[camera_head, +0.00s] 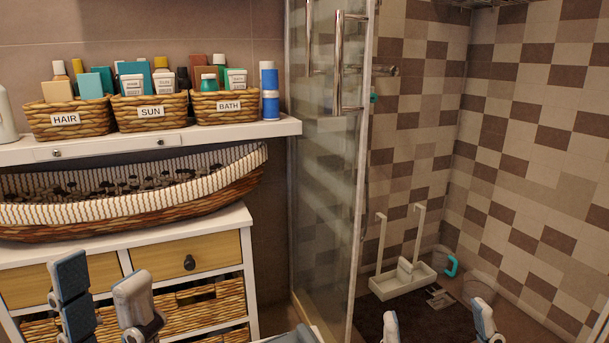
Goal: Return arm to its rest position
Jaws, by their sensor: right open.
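My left gripper (100,274) is at the lower left, in front of the white drawer cabinet (240,216). Its two fingers stand apart with nothing between them. My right gripper (436,314) is at the bottom edge, right of the middle, in front of the shower floor. Its fingers are wide apart and empty; only their tips show. The cabinet has wooden drawers (212,256) on top, with a dark round knob, and wicker drawers (200,318) below. One upper wicker drawer looks slightly uneven in its opening, and my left fingers hide part of the lower front.
A long wicker basket (200,195) lies on the cabinet. The shelf (225,134) above holds three labelled baskets with bottles. A glass shower door (325,170) stands right of the cabinet. A white caddy (400,284) is in the shower. Open space lies between my grippers.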

